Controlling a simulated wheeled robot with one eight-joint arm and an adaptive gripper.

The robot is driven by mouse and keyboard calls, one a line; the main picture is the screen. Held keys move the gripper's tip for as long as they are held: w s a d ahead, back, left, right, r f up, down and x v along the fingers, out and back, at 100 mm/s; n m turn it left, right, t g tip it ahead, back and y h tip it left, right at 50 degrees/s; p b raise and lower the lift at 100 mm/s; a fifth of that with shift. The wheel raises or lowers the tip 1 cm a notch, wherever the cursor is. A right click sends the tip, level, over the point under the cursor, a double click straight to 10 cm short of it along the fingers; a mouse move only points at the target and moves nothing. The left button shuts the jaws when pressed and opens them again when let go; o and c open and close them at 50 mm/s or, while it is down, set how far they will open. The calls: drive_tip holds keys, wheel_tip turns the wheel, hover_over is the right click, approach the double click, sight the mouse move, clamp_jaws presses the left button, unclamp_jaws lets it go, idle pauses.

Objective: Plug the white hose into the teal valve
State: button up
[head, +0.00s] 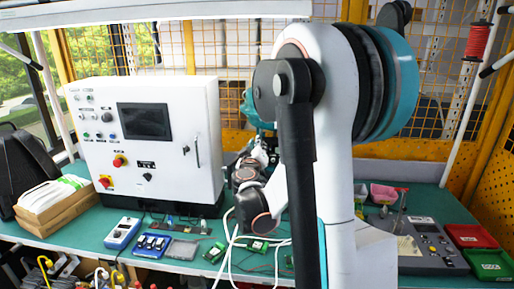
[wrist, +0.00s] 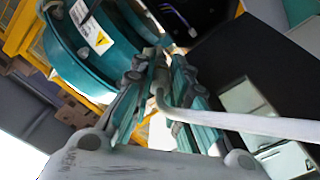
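The teal valve (wrist: 88,50), a round housing with a white warning label, fills the upper left of the wrist view. In the head view the teal valve (head: 250,108) is mostly hidden behind my arm. My gripper (wrist: 160,72) is shut on the white hose (wrist: 245,123) near its end, just beside the valve's right side. The hose bends between the fingers and runs off to the right. In the head view the white hose (head: 230,250) hangs in loops at the bench's front. I cannot tell whether the hose end touches the valve.
A white control cabinet (head: 180,185) stands left of the valve on the green bench (head: 440,205). Small devices lie along the bench front. A grey instrument box (head: 425,243) and red and green bins (head: 472,236) are at right. Yellow mesh fencing stands behind.

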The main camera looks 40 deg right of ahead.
drive_tip(key=o, duration=0.5)
drive_tip(key=shift+c, duration=0.2)
drive_tip(key=v, duration=1.2)
